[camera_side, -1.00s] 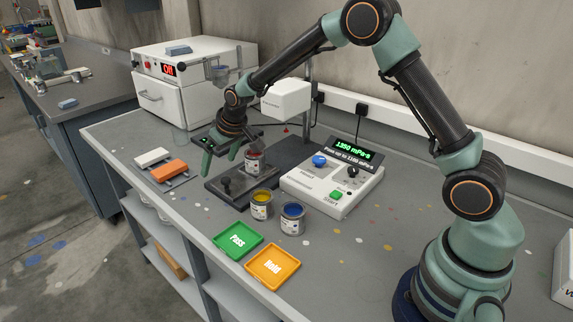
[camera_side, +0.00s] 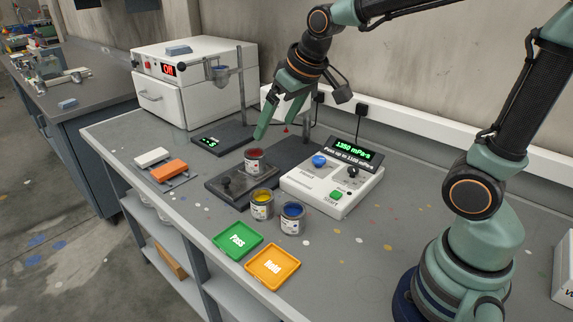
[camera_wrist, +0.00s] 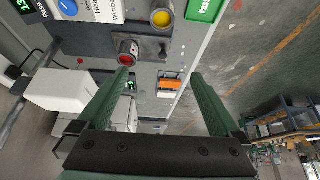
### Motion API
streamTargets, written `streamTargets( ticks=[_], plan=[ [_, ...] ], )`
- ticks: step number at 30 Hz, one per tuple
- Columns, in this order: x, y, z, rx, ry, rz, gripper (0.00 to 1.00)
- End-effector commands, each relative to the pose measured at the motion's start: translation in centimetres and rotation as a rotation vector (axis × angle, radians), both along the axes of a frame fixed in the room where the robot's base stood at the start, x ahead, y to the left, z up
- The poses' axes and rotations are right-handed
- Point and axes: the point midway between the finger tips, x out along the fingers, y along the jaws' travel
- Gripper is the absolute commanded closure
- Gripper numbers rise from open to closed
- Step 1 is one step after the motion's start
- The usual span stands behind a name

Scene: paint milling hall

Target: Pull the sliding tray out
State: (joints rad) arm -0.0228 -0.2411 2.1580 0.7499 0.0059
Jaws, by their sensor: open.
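The sliding tray (camera_side: 238,195) is a dark plate with a black knob (camera_side: 227,184) near its front end. A can of red paint (camera_side: 254,161) stands upright on the tray, and shows in the wrist view (camera_wrist: 127,53). The knob shows at the top of the wrist view (camera_wrist: 162,52). My gripper (camera_side: 273,130) is open and empty, in the air behind and above the red can, apart from knob and tray. Both fingers (camera_wrist: 160,76) are spread in the wrist view.
Yellow (camera_side: 261,204) and blue (camera_side: 292,218) paint cans stand in front of the control box (camera_side: 325,190). Green (camera_side: 238,240) and orange (camera_side: 272,267) trays lie at the front edge. A white instrument head (camera_wrist: 62,90) hangs beside my fingers. A scale (camera_side: 222,139) sits behind.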

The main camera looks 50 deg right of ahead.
Motion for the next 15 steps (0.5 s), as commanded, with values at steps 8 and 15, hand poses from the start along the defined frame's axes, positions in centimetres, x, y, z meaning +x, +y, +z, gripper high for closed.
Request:
streamTargets(
  ticks=[8, 15],
  plan=[
    [-7.6, -0.7, 0.7, -0.001, -0.016, -0.012, 0.00],
    [-10.5, -0.9, 0.1, -0.003, -0.017, -0.018, 0.15]
  ],
)
